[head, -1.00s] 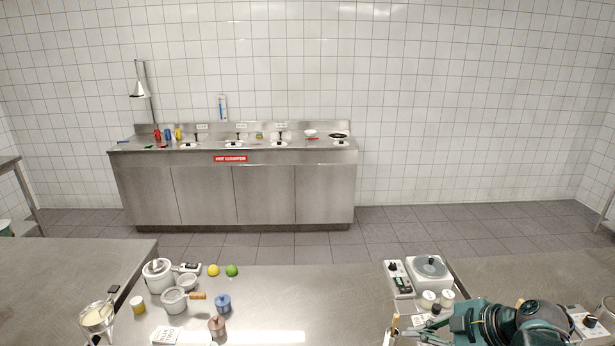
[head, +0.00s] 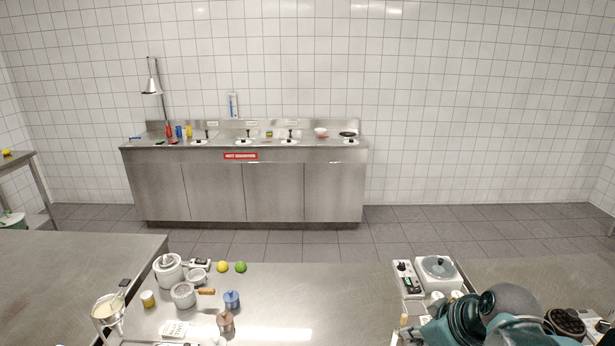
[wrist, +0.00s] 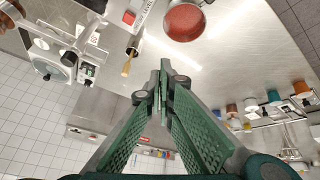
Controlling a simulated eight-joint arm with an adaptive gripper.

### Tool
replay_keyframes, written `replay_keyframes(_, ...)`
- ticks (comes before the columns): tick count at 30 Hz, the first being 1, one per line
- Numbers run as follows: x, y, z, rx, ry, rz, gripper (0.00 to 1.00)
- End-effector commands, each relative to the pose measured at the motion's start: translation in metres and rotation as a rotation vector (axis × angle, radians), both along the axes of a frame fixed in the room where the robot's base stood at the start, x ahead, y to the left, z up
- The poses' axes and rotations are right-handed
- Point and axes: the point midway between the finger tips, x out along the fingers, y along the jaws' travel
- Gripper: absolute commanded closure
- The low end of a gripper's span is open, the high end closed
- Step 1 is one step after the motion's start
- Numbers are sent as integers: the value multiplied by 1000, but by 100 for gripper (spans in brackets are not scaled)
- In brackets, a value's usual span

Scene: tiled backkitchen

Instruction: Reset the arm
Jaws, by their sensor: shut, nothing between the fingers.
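My gripper (wrist: 164,85) shows in the wrist view with its green, ribbed fingers meeting at the tips, shut and empty. It points out over the steel worktop, clear of the things around it. In the head view my teal arm (head: 490,318) is folded at the bottom right, in front of the near worktop's right part; the fingertips cannot be made out there.
A hotplate with a round lid (head: 438,268) stands close beside my arm. Pots, a lemon (head: 222,267) and a lime (head: 241,267) stand at the left of the worktop (head: 320,290). The wrist view shows a brush (wrist: 131,55) and a red round dish (wrist: 184,21) near the fingers.

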Motion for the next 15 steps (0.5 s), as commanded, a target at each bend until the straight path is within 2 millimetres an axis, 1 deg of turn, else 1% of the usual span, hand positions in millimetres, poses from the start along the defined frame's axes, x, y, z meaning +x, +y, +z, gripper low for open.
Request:
replay_keyframes(3,-8,6,9,12,7,-90,100)
replay_keyframes(15,-32,18,40,83,-21,-396,100)
